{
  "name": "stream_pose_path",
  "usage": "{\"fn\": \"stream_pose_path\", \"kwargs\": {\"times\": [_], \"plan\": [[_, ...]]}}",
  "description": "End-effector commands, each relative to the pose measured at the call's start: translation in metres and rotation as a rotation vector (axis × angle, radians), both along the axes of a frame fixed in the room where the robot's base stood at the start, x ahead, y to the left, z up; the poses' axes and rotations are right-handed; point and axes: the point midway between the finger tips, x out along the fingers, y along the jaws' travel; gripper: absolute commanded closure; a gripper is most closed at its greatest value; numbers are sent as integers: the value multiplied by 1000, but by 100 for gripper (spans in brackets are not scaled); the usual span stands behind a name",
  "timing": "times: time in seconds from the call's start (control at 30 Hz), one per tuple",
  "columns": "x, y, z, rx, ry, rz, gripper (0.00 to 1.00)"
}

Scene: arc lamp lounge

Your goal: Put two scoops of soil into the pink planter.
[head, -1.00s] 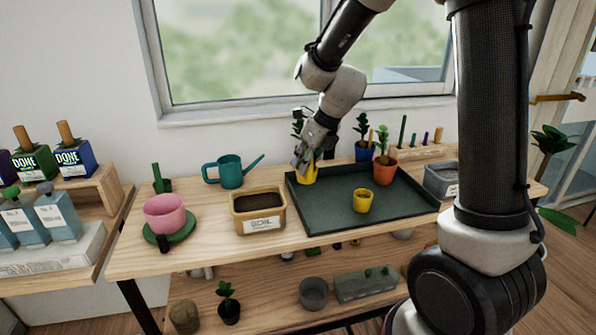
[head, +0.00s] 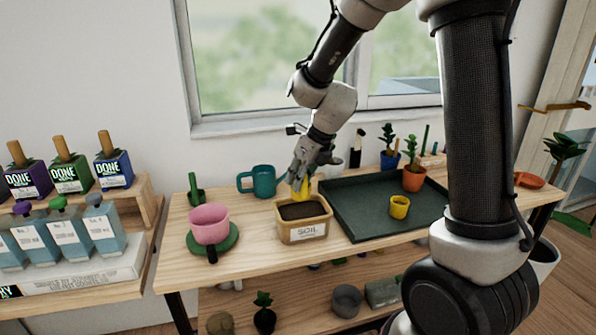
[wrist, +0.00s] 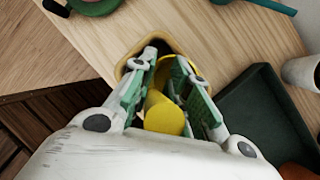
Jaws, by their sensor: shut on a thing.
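The pink planter (head: 209,225) stands on a green saucer (head: 228,241) at the left of the wooden bench. The tan soil tub (head: 303,233), labelled SOIL and filled with dark soil, stands right of it. My gripper (head: 299,182) is shut on a yellow cup-like scoop (head: 303,190) at the back edge of the tub. In the wrist view the yellow scoop (wrist: 163,114) sits between the green finger pads, with part of the tub's rim (wrist: 150,44) beyond. The fingers hide most of the tub there. I cannot tell whether the scoop holds soil.
A dark green tray (head: 365,228) lies right of the tub, with a yellow pot (head: 399,207) and an orange pot (head: 413,179) on it. A teal watering can (head: 263,181) stands behind the tub.

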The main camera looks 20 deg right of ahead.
Motion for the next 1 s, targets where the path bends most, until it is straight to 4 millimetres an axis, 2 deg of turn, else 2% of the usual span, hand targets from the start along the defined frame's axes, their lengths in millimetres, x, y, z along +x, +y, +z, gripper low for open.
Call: {"fn": "stream_pose_path", "kwargs": {"times": [0.6, 0.8, 1.0], "plan": [[0, -1, -66, 0, 1, -2, 100], [0, 0, -76, -1, 0, 0, 100], [0, 0, -78, -1, -1, 1, 100]]}}
